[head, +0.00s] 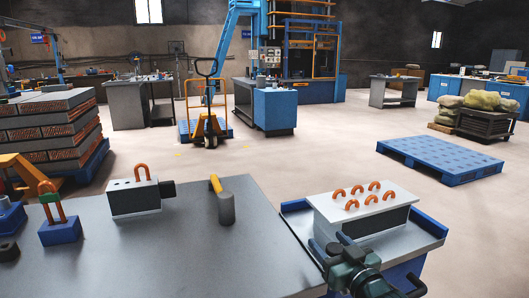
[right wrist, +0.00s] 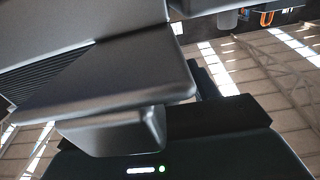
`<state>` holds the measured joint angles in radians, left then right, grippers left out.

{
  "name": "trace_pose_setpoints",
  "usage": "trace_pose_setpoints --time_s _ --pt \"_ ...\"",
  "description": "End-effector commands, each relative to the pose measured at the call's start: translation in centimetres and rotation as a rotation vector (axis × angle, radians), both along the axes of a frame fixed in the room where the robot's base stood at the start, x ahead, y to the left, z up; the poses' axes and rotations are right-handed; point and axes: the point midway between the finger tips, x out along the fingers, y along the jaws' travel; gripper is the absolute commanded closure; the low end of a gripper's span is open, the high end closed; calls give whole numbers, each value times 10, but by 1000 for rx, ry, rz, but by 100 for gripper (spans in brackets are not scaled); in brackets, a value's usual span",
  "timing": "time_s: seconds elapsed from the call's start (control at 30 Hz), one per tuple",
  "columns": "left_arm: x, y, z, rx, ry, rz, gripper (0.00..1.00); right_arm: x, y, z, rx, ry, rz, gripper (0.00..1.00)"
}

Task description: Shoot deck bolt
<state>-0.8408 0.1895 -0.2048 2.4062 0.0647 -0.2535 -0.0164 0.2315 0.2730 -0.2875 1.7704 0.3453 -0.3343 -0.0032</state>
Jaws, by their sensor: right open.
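No part is plain enough for me to name it as the deck bolt. My right gripper (head: 352,268), dark with green parts, shows at the bottom of the head view, over the near edge of a blue-edged stand (head: 428,228). It is open. A white-topped block with several copper U-bends (head: 366,197) sits on that stand, just beyond the gripper. In the right wrist view, large dark plates and a dark housing with small lights fill the near side; no bolt shows there. My left gripper is not in view.
The grey table (head: 180,250) holds a block with one copper bend (head: 134,200), a yellow-handled tool (head: 222,200) and a blue block (head: 60,231). A blue pallet (head: 440,158) lies on the floor at right. A yellow pallet truck (head: 208,125) stands farther back. Floor between is clear.

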Motion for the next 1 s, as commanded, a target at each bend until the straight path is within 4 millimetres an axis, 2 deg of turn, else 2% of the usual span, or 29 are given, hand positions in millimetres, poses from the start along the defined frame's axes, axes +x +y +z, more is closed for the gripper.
trace_pose_setpoints --time_s 0.27,1.0 --pt "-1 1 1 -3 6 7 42 -4 -2 1 0 1 0 42" --pt "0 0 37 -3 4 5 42 -59 -22 1 -1 3 -1 42"
